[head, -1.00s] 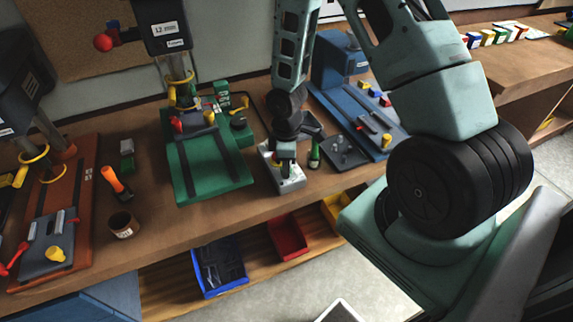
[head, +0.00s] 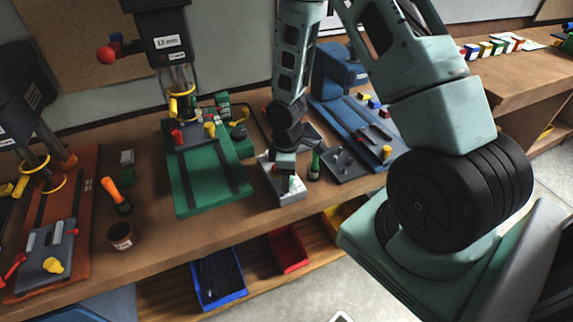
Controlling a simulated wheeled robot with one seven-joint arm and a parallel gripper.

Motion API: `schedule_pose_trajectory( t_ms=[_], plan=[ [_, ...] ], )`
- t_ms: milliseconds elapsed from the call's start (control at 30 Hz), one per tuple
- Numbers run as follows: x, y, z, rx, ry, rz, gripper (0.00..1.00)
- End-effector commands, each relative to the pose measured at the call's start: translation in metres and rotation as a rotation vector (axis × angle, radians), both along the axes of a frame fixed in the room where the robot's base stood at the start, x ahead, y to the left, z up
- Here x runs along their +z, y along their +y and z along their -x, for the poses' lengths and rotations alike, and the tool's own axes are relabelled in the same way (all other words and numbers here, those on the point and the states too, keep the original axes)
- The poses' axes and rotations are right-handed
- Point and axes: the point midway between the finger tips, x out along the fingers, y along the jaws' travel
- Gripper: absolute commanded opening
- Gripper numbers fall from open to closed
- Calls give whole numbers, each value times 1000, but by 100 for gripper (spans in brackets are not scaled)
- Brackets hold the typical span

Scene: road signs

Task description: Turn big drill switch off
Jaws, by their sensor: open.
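A light grey box (head: 290,197) with an open-looking top and small parts on it stands near the bench's front edge. I cannot tell for certain that it is the big drill's switch. My gripper (head: 289,182) points down over this box, and its fingers hide part of the top. Its jaws are open. Whether they touch anything is too small to tell. A drill press with a green base (head: 208,190) stands left of the box, with a dark head (head: 160,40) and red knob above. A blue drill press (head: 336,75) stands to the right.
A green-handled tool (head: 315,163) lies close right of the box. A dark plate (head: 348,162) lies further right. An orange-handled screwdriver (head: 115,194) and a brown cup (head: 120,236) are at left. Blue (head: 219,279) and red (head: 288,250) bins sit below the bench top.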

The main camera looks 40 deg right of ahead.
Motion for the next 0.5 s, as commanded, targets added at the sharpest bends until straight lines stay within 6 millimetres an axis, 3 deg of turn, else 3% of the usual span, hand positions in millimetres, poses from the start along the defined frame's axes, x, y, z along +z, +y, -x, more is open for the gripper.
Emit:
schedule_pose_trajectory(
  t_ms=[233, 500],
  plan=[
    [30, -2, -2, -2, -5, 1, 52],
    [93, -4, -4, -3, -8, 2, 52]
  ],
)
